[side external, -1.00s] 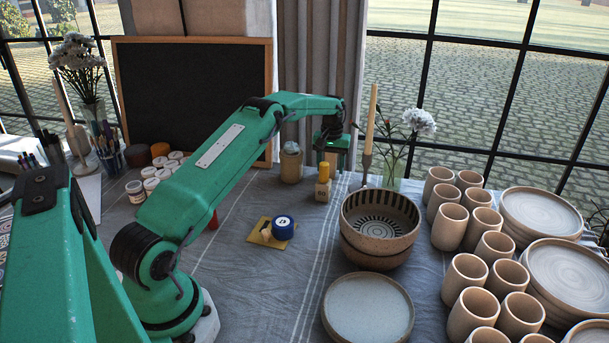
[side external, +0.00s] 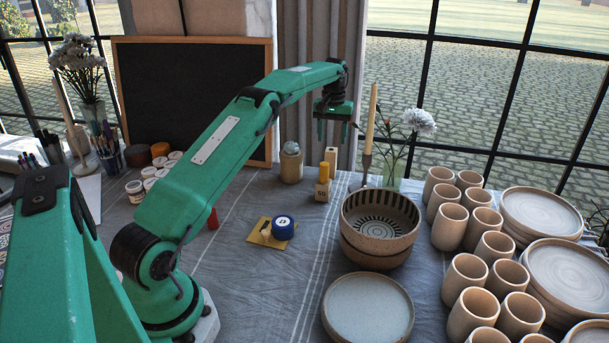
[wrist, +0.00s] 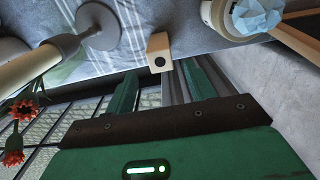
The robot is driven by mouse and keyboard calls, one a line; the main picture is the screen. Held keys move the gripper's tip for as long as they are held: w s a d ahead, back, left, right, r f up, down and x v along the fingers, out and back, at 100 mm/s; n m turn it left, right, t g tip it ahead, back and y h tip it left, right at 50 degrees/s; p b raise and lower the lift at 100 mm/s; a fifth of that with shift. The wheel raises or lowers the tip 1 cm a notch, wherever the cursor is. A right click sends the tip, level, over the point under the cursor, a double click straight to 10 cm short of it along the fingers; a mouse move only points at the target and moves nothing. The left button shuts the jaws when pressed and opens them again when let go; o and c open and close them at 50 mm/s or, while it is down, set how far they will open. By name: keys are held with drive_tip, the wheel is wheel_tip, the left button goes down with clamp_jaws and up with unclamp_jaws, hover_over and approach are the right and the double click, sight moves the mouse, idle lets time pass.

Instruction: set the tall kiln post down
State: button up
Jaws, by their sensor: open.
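The tall kiln post (side external: 332,157) is a pale, square-sided block standing upright on the cloth, partly hidden behind a yellow-topped bottle. In the wrist view the post (wrist: 158,46) shows a square end with a dark round hole. My gripper (side external: 333,138) is above the post, apart from it and empty, with its fingers pointing down. In the wrist view the fingers of my gripper (wrist: 160,84) are spread, with the post between and beyond their tips.
The yellow-topped bottle (side external: 322,188) stands just in front of the post. A jar (side external: 291,164) stands to its left. A candlestick (side external: 366,168) with a tall candle (side external: 371,118) and a flower vase (side external: 391,168) stand to its right. Stacked bowls (side external: 380,225) are nearer.

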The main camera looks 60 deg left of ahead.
drive_tip(key=shift+r, duration=0.8)
